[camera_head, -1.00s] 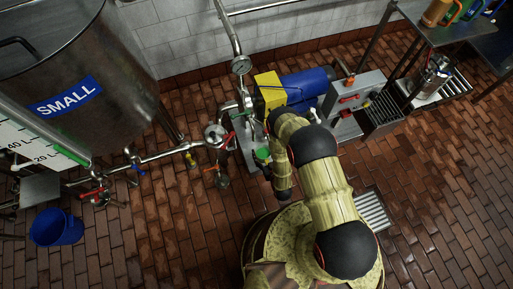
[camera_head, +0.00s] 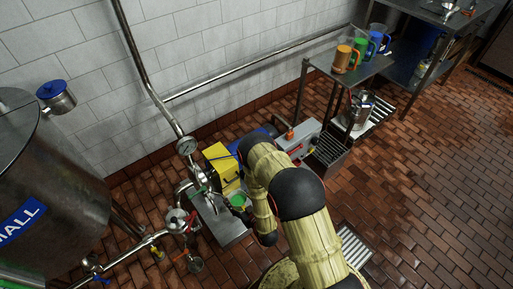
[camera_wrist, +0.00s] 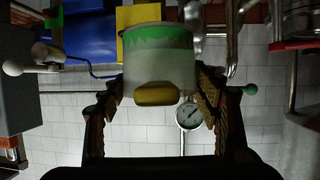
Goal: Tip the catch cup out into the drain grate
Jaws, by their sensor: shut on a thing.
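The catch cup (camera_wrist: 158,55) is pale with a jagged green band and a yellow patch on its side. It fills the upper middle of the wrist view, which looks upside down. My gripper (camera_wrist: 163,88) has one finger on each side of the cup and is shut on it. In the head view a small green round thing (camera_head: 238,200), seemingly the cup, shows beside my arm's end; my fingers are mostly hidden there. The drain grate (camera_head: 355,246) lies in the floor at lower right, partly hidden by my arm. The cup is apart from it.
A yellow box (camera_head: 222,166), a pressure gauge (camera_head: 186,146) and steel pipes stand close behind the cup. A large steel tank (camera_head: 60,165) is at left. A shelf (camera_head: 350,70) with coloured jugs is at upper right. Open brick floor (camera_head: 430,200) lies at right.

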